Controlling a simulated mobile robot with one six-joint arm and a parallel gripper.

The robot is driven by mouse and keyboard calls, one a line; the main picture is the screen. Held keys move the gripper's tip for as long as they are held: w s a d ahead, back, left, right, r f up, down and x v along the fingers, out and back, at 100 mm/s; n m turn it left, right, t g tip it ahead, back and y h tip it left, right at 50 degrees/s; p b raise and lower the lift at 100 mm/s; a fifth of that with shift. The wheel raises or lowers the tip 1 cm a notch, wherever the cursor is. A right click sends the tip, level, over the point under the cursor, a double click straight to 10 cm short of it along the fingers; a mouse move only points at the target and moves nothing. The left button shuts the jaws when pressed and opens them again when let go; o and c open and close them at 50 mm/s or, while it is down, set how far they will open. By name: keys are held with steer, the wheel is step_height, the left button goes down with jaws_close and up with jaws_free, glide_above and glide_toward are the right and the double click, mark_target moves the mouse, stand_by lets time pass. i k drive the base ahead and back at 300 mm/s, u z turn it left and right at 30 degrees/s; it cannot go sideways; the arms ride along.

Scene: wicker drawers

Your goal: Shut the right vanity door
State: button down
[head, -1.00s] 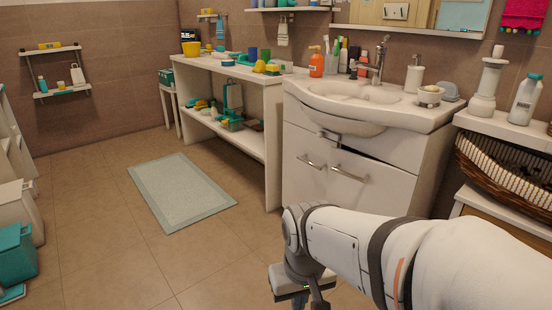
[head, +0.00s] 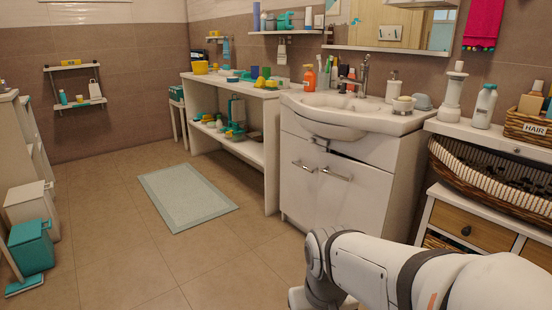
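The white vanity (head: 405,160) stands right of centre under the washbasin (head: 350,108). Its right door (head: 345,203) has a bar handle (head: 335,174) near its upper left. A dark gap shows along the door's top edge, so it looks slightly ajar; how far it stands out is hard to tell. The left door (head: 296,195) with its own bar handle (head: 303,166) looks flush. My arm reaches in from the lower right, in front of the vanity, and covers the right door's lower corner. My gripper is below the picture or hidden by the arm.
A wicker basket (head: 480,172) sits on a drawer unit (head: 460,218) right of the vanity. A white shelf table (head: 272,160) with bottles and toys stands to the left. A pale mat (head: 187,196) lies on open tiled floor. A teal bin (head: 30,247) is far left.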

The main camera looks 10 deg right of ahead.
mark_target(357, 195)
steer(key=z, duration=0.8)
steer(key=i, duration=1.2)
steer(key=z, duration=0.55)
